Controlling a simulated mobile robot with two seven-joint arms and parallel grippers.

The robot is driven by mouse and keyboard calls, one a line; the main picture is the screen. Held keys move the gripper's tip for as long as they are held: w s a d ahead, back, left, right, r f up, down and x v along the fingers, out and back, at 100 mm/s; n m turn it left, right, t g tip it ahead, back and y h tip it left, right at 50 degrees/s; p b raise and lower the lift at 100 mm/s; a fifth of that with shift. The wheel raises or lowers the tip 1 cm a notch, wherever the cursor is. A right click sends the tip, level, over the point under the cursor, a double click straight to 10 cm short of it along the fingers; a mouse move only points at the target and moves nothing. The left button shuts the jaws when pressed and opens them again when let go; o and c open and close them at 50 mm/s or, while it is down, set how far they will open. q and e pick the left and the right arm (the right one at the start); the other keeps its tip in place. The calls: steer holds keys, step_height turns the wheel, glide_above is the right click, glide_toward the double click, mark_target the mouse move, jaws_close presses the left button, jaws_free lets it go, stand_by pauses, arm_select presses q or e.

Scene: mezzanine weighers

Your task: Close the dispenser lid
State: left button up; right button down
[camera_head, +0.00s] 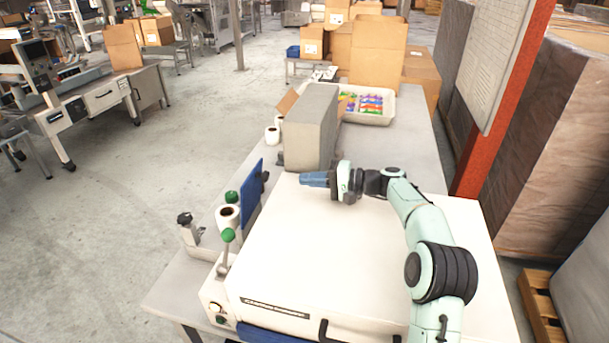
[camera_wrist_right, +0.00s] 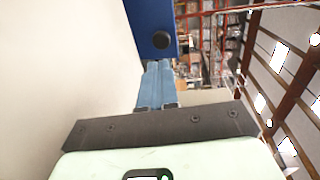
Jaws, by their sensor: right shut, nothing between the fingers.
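The white dispenser (camera_head: 330,240) is a large, low box on the table. A flat blue panel, seemingly its lid (camera_head: 251,196), stands on edge at the box's left side, with a black round knob (camera_head: 265,176) facing right. In the right wrist view the blue panel (camera_wrist_right: 148,20) and its knob (camera_wrist_right: 161,41) show just beyond the fingertips. My right gripper (camera_head: 313,179) is above the box's far part, fingers shut, empty and pointing left toward the knob, apart from it in the head view. The fingers also show in the right wrist view (camera_wrist_right: 157,82). My left gripper is out of view.
A tall grey block (camera_head: 313,128) stands on the table just behind the box. A white tray (camera_head: 385,118) with colourful packets lies farther back. Green-knobbed levers (camera_head: 226,250) and a white roll (camera_head: 228,217) are at the left. A red post (camera_head: 490,130) rises at the right.

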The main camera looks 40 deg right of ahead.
mark_target(268, 176)
steer(key=p+x, duration=0.1)
steer(key=x, duration=0.6)
steer(key=shift+w+a+r, duration=0.1)
steer(key=shift+w+a, duration=0.05)
steer(key=shift+w, duration=0.05)
steer(key=shift+w+a+p, duration=0.3)
steer(key=shift+w+a, duration=0.05)
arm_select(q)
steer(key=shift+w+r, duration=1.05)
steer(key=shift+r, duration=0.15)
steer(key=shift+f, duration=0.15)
arm_select(e)
steer(key=shift+s, duration=0.15)
